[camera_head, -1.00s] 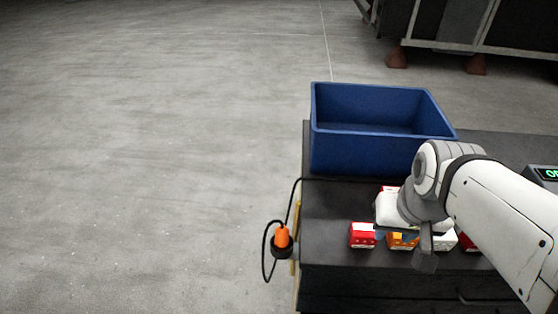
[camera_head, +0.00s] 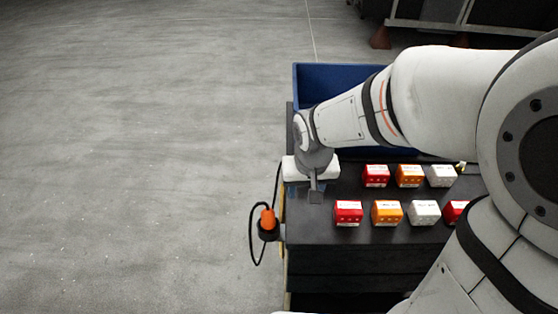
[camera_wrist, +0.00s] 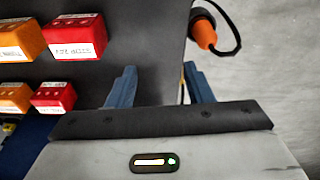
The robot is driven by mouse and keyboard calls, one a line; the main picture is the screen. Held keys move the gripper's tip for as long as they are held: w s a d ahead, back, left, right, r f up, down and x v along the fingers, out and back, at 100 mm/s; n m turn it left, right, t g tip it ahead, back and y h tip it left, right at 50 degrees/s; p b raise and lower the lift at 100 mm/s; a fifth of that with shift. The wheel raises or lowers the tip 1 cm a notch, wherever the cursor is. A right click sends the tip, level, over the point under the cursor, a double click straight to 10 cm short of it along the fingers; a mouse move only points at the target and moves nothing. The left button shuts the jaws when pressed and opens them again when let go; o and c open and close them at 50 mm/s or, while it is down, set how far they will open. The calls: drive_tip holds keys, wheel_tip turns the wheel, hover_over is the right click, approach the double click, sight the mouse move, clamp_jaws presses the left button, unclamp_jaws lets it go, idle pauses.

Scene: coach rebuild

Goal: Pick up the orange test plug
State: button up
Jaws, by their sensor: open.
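The orange test plug (camera_head: 267,219) hangs at the left side of the dark bench, with a black collar and a looped black cable. It also shows at the top right of the wrist view (camera_wrist: 205,33), beyond the bench edge. My gripper (camera_head: 317,190) is over the left part of the bench top, to the right of the plug and apart from it. In the wrist view its two blue fingers (camera_wrist: 158,88) are spread with nothing between them. The plug lies ahead and to the right of the right finger.
The dark bench top (camera_head: 300,228) carries several red, orange and white labelled blocks, such as a red block (camera_head: 348,212) right of my gripper. A blue bin (camera_head: 330,75) stands behind, partly hidden by my arm. The floor (camera_head: 130,170) left of the bench is clear.

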drive_tip(key=n, duration=0.1)
approach(268, 210)
drive_tip(key=f, duration=0.2)
drive_tip(key=w+f, duration=0.1)
drive_tip(key=f, duration=0.2)
drive_tip(key=shift+d, duration=0.15)
drive_tip(key=shift+w+a+f, duration=0.1)
drive_tip(key=shift+w+f, duration=0.05)
drive_tip(key=shift+f, duration=1.15)
drive_tip(key=shift+w+a+f, duration=0.1)
drive_tip(key=shift+f, duration=1.2)
drive_tip(key=shift+w+a+f, duration=0.1)
drive_tip(key=shift+w+f, duration=0.05)
drive_tip(key=shift+f, duration=1.15)
drive_tip(key=shift+c, duration=0.4)
drive_tip(key=c, duration=0.8)
